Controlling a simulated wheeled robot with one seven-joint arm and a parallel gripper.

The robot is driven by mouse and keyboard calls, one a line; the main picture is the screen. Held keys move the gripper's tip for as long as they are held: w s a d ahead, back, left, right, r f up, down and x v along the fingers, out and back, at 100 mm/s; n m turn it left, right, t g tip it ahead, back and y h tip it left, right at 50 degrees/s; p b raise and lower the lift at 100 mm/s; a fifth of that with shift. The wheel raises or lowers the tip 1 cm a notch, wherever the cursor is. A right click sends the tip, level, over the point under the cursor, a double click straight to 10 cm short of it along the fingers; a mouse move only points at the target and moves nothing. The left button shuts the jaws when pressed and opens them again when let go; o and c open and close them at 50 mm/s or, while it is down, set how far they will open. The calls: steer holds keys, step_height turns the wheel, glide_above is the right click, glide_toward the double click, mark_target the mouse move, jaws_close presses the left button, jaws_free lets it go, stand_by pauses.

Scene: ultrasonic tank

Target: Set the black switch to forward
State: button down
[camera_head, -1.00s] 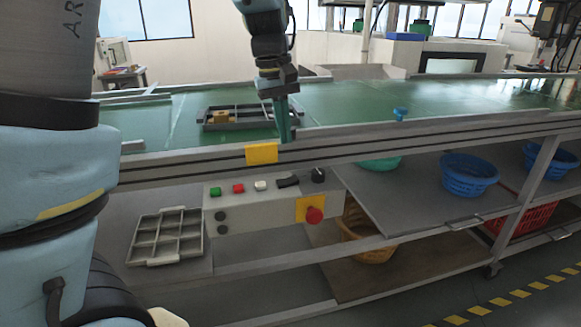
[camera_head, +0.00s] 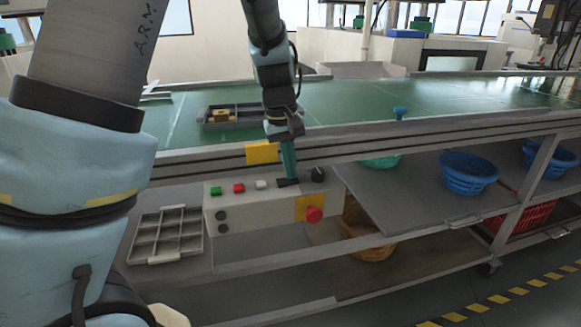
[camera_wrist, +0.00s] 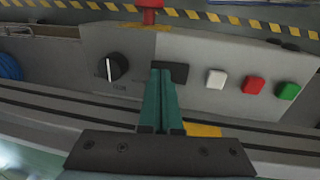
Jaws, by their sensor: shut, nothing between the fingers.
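The control box (camera_head: 262,208) hangs on the front of the conveyor bench. On its sloped top are a flat black rectangular switch (camera_head: 287,183) and a black rotary knob (camera_head: 318,174) with a white line, to its right. In the wrist view the black rectangular switch (camera_wrist: 180,72) is partly hidden behind my fingertips, and the knob (camera_wrist: 117,68) is to the left, its line nearly upright. My gripper (camera_head: 289,176) is shut and empty, pointing down at the rectangular switch. Its fingertips (camera_wrist: 163,72) overlap the switch; I cannot tell whether they touch it.
Green (camera_head: 216,191), red (camera_head: 239,188) and white (camera_head: 261,185) buttons sit left of the switch. A red emergency stop (camera_head: 313,214) on a yellow plate is on the box front. The bench's front rail (camera_head: 380,140) runs just behind. A grey tray (camera_head: 168,236) lies at left.

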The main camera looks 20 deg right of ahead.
mark_target(281, 181)
steer(key=shift+p, duration=0.35)
steer(key=shift+d+r+y+p, duration=0.1)
steer(key=shift+y+p, duration=0.2)
steer(key=shift+p, duration=0.25)
steer(key=shift+f, duration=0.4)
steer(key=shift+a, duration=0.85)
steer(key=shift+w+r, duration=0.1)
steer(key=shift+r, duration=0.05)
steer(key=shift+r+p, duration=0.25)
steer(key=shift+p, duration=0.1)
step_height(281, 181, up, 13)
steer(key=p, duration=0.1)
steer(key=shift+a+r+p, duration=0.2)
steer(key=shift+a+p, duration=0.1)
steer(key=shift+a, duration=0.15)
